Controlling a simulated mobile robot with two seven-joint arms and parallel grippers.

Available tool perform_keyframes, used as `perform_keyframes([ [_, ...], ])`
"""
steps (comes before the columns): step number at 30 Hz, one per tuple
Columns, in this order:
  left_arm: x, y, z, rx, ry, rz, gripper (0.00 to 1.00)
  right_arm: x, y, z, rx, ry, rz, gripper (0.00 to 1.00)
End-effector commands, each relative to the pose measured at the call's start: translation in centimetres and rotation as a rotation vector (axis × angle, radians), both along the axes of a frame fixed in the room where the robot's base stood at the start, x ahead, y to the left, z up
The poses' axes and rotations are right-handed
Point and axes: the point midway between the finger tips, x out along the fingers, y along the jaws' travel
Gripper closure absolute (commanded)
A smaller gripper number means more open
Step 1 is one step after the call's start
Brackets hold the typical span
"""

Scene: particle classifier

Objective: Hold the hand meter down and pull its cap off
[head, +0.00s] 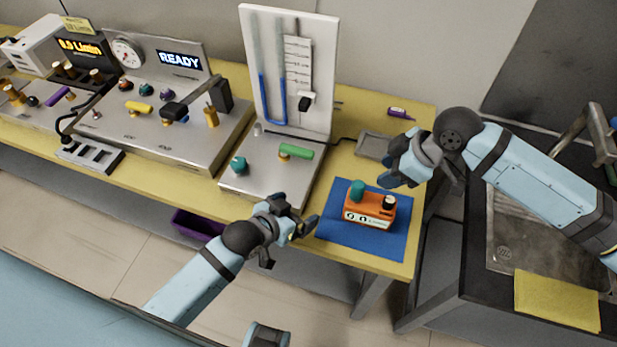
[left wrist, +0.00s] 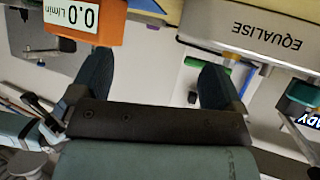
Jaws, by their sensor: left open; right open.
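The hand meter (head: 369,206) is a small orange box on a blue mat (head: 338,237) near the yellow table's front right corner. A teal knob-like part (head: 357,189) and a dark part with a pale top (head: 389,202) stand on it; I cannot tell which is the cap. My left gripper (head: 300,220) is open and empty, left of the meter and apart from it. In the left wrist view the meter (left wrist: 85,18), reading 0.0 L/min, shows upside down at the top left, beyond the open fingers (left wrist: 155,85). My right gripper (head: 392,165) is open, above and right of the meter.
A white manometer panel (head: 290,80) with a metal base stands left of the mat. A grey tray (head: 375,146) and a small purple item (head: 400,113) lie behind the mat. A sink bench (head: 480,285) with a yellow cloth (head: 557,298) is at the right.

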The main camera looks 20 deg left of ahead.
Motion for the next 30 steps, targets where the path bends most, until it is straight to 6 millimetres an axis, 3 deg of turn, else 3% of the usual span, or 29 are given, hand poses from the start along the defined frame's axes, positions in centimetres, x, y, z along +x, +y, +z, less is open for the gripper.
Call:
perform_keyframes([
  [1,2.2,-0.2,1.7,-0.080,0.039,0.012,0.06,0.0,0.0,0.0,0.000,0.000,0.000,0.57],
  [6,5.8,-1.5,6.5,-0.392,0.246,0.008,0.06,0.0,0.0,0.0,0.001,0.000,0.000,0.57],
  [13,8.0,-4.0,15.7,-0.744,0.535,-0.153,0.06,0.0,0.0,0.0,0.001,0.000,0.000,0.57],
  [14,8.1,-4.1,15.8,-0.798,0.617,-0.149,0.06,0.0,0.0,0.0,0.001,0.000,0.000,0.57],
  [24,8.2,-2.3,6.7,-1.217,1.451,0.407,0.06,0.0,0.0,0.0,0.001,0.000,0.000,0.57],
  [30,7.9,-0.9,3.4,-1.337,1.797,0.739,0.06,0.0,0.0,0.0,0.001,0.000,0.000,0.57],
])
